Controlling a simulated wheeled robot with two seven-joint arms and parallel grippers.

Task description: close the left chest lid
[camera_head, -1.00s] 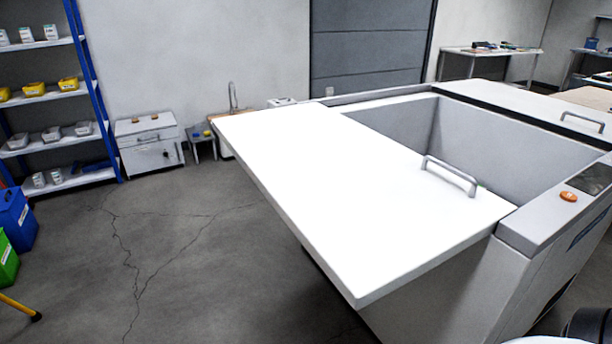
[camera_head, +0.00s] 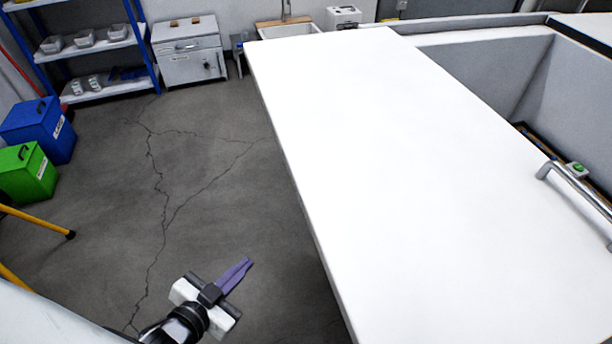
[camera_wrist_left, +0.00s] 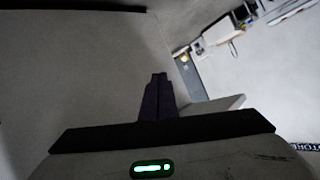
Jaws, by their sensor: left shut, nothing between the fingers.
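The left chest lid (camera_head: 400,170) is a large white panel in the head view. It is slid out to the left of the chest, and the chest's grey inner wall (camera_head: 570,90) shows open at the right. A metal handle (camera_head: 580,190) stands on the lid's right side. My left gripper (camera_head: 236,274), with purple fingers, is left of the lid's near left edge, over the floor and apart from the lid. Its fingers are together with nothing between them; they also show dark in the left wrist view (camera_wrist_left: 158,98). My right gripper is not in view.
Blue (camera_head: 40,128) and green (camera_head: 26,172) boxes stand on the floor at the left, near a yellow leg (camera_head: 40,222). A shelf (camera_head: 105,85) and white cabinet (camera_head: 190,50) are at the back. The cracked floor (camera_head: 220,180) left of the lid is clear.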

